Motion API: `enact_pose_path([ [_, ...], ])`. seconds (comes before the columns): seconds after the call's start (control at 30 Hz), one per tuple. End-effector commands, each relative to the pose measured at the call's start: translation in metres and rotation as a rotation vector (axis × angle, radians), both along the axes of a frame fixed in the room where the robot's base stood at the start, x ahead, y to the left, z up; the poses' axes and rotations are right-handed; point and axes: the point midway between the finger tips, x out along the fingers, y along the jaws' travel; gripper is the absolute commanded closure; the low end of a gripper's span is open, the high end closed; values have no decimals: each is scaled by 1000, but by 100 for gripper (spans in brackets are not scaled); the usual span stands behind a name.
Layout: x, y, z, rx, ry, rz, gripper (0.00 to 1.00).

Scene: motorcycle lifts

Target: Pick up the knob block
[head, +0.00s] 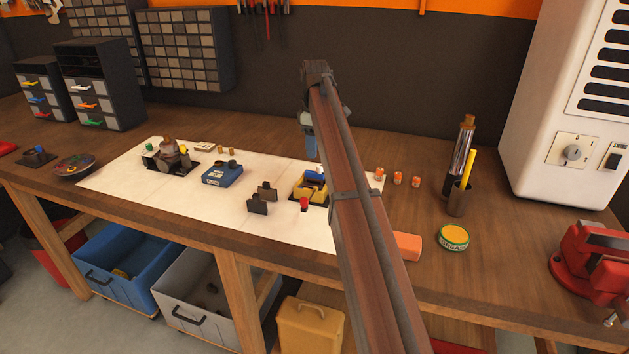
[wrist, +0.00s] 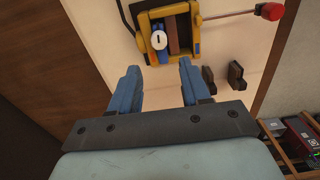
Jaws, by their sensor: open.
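A blue block with a round white knob (wrist: 158,42), which looks like the knob block, sits in a yellow box (wrist: 196,42) beside a brown block (wrist: 178,34). In the head view the yellow box (head: 305,194) lies on the white mat, partly hidden by my arm, and the white knob (head: 319,168) shows at its back. My gripper (wrist: 158,72) has two blue fingers, open, with nothing between them. In the wrist view the knob appears just beyond the gap between the fingertips. In the head view my gripper (head: 309,143) is above the bench, behind the box.
A red-handled screwdriver (wrist: 268,11) reaches to the box. Two dark upright pieces (head: 257,205) stand left of it. A blue block with dark round tops (head: 222,174) is farther left. Orange-and-white pieces (head: 398,178) stand to the right. The mat (head: 115,185) has free room at left.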

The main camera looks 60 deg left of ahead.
Motion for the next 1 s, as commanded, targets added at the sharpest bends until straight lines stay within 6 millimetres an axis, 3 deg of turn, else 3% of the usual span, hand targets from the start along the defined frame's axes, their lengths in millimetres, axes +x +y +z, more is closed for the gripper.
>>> enact_pose_path([
  [0.1, 0, -1, -20, 0, 0, 0, 53],
  [0.43, -1, 0, -40, 1, -1, 0, 53],
  [0.73, -4, 0, -77, 1, -1, -1, 53],
  [1.0, -4, 1, -84, 2, -1, -1, 53],
])
